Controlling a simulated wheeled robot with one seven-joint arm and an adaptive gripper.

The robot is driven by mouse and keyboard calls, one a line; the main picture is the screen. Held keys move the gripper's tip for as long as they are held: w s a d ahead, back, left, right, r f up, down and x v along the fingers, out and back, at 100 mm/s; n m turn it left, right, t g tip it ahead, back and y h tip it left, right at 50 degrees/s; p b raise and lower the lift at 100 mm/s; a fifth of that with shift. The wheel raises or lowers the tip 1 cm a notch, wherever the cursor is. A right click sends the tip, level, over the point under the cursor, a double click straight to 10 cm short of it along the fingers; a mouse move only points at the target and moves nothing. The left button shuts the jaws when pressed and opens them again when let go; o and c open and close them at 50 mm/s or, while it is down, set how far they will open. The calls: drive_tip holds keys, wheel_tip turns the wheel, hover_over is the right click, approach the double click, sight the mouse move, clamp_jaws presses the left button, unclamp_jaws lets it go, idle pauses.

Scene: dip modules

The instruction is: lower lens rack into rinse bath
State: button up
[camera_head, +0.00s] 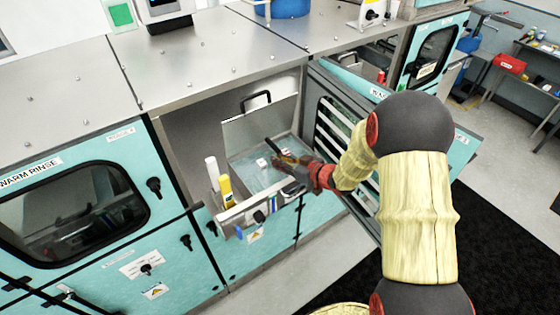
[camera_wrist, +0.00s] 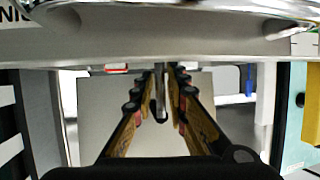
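The open bath (camera_head: 256,178) is a metal tank with bluish liquid, set in a recess of the teal cabinet. Its metal lid (camera_head: 262,119) stands raised at the back. My gripper (camera_head: 283,159) reaches in from the right, over the bath. In the wrist view my gripper (camera_wrist: 168,78) has its fingers close together around a thin grey metal piece (camera_wrist: 160,98), which looks like the lens rack's handle. The rack's body cannot be made out; my gripper and the bath's parts hide it. A dark bar (camera_head: 272,147) shows at the gripper's tip.
A white bottle (camera_head: 212,172) and a yellow bottle (camera_head: 226,190) stand at the bath's left front. The closed warm rinse cabinet (camera_head: 75,210) is at left. The metal counter lies above.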

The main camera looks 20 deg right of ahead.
drive_tip(key=shift+o, duration=1.4)
drive_tip(key=shift+s+f, duration=0.1)
drive_tip(key=shift+f, duration=0.05)
drive_tip(key=v, duration=1.2)
drive_tip(key=s+d+r+m+g+h+b, duration=0.15)
drive_tip(key=s+d+m+h+b, duration=0.35)
drive_tip(key=h+b, duration=0.6)
drive_tip(key=s+a+f+g+y+b, duration=0.1)
drive_tip(key=s+a+f+b, duration=0.1)
drive_tip(key=s+a+b, duration=0.2)
drive_tip(key=s+a+f+g+y+b, duration=0.1)
drive_tip(key=s+a+f+g+b, duration=0.1)
drive_tip(key=s, duration=0.8)
drive_tip(key=s+a+f+m+g+y+b, duration=0.1)
drive_tip(key=s+a+f+y+b, duration=0.1)
drive_tip(key=s+a+b, duration=0.4)
drive_tip(key=shift+s+f+g+b, duration=0.4)
drive_tip(key=shift+s+f, duration=0.3)
drive_tip(key=shift+f, duration=0.15)
